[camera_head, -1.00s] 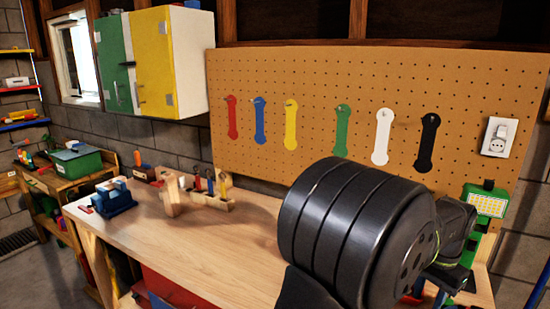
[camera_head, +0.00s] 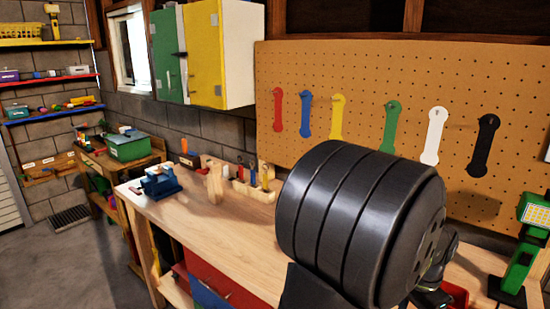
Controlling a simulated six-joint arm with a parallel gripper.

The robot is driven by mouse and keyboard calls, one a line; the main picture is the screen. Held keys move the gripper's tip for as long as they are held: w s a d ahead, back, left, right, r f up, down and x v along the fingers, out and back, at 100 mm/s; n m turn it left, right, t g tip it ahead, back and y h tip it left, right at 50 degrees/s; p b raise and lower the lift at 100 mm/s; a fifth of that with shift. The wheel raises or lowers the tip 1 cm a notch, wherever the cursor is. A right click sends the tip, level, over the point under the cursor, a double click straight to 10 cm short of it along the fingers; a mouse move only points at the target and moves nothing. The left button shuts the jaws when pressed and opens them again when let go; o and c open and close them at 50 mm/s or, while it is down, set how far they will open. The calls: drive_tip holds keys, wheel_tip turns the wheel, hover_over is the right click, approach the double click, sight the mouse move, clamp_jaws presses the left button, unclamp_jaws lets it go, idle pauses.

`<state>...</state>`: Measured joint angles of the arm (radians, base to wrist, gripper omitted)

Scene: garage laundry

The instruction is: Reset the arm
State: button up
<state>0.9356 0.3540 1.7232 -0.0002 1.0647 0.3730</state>
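My arm (camera_head: 355,215) fills the lower right of the head view as a large dark ribbed cylinder, with more dark links behind it at its lower right. It stands in front of the wooden workbench and hides part of the bench top and the pegboard's lower edge. I cannot make out my gripper's fingers; they are hidden behind the arm or out of the picture.
The workbench (camera_head: 215,232) carries a blue vise (camera_head: 160,183), a wooden block (camera_head: 215,184), a tool holder (camera_head: 254,191) and a green work light (camera_head: 522,250). Wrenches hang on the pegboard (camera_head: 360,75). A green toolbox (camera_head: 128,146) stands further left.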

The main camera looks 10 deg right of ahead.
drive_tip(key=shift+w+a+f, duration=0.15)
drive_tip(key=shift+w+f, duration=0.25)
drive_tip(key=shift+w, duration=0.25)
drive_tip(key=shift+w+a+f, duration=0.1)
drive_tip(key=shift+w+f, duration=0.25)
drive_tip(key=shift+w, duration=0.3)
drive_tip(key=o, duration=1.4)
drive_tip(key=shift+d+r, duration=0.1)
drive_tip(key=shift+o, duration=0.3)
drive_tip(key=d+r+n, duration=0.4)
drive_tip(key=r+n, duration=0.2)
drive_tip(key=r, duration=0.5)
drive_tip(key=shift+d+r, duration=0.2)
drive_tip(key=shift+r, duration=0.15)
wheel_tip(320, 180, down, 10)
drive_tip(key=shift+r, duration=0.2)
drive_tip(key=shift+r, duration=0.1)
wheel_tip(320, 180, up, 10)
